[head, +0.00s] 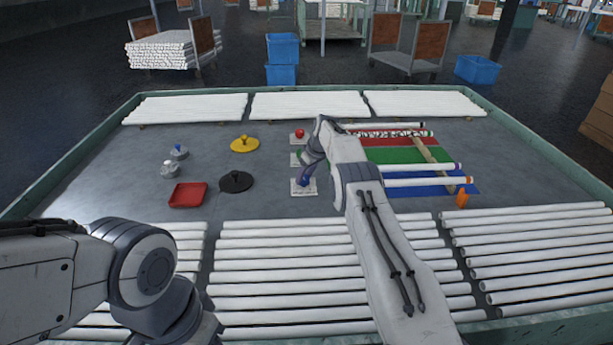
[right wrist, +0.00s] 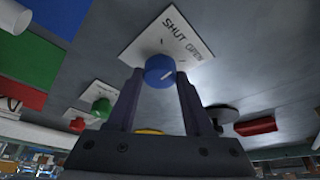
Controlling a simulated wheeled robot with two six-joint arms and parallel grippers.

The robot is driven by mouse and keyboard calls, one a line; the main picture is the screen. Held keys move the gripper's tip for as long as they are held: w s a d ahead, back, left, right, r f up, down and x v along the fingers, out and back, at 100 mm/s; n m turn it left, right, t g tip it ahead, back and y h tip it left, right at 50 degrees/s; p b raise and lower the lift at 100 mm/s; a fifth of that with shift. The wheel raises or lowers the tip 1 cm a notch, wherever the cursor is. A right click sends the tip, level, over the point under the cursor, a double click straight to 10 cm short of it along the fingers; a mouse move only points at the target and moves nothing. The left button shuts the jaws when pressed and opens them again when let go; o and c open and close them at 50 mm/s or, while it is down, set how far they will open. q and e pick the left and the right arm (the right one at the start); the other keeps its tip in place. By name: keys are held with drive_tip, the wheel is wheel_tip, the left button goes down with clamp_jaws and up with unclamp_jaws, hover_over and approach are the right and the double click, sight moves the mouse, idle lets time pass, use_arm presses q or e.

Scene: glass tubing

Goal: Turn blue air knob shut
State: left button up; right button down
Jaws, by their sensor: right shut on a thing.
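The blue air knob (right wrist: 159,71) sits on a white plate marked SHUT and OPEN (right wrist: 190,45). A white line on the knob's face slants up and right, roughly toward the OPEN side. My right gripper (right wrist: 157,76) is shut on the knob, one finger on each side. In the head view my right gripper (head: 305,176) reaches down onto the nearest white plate (head: 302,191) and largely hides the knob. My left arm shows at the lower left of the head view, but its fingers are not in view.
A green knob (right wrist: 102,105) and a red knob (head: 299,133) stand on plates farther back in the same row. Glass tubes lie on coloured mats (head: 392,155) to the right. A red tray (head: 188,194) and a black disc (head: 236,182) lie left. Tube rows border the table.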

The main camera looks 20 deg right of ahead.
idle(0.5)
drive_tip(key=shift+c, duration=1.5)
unclamp_jaws()
drive_tip(key=shift+r, duration=0.15)
drive_tip(key=shift+s+d+r, duration=0.1)
drive_tip(key=shift+s+r, duration=0.1)
drive_tip(key=shift+r, duration=0.35)
drive_tip(key=b+v, duration=0.1)
drive_tip(key=v, duration=0.8)
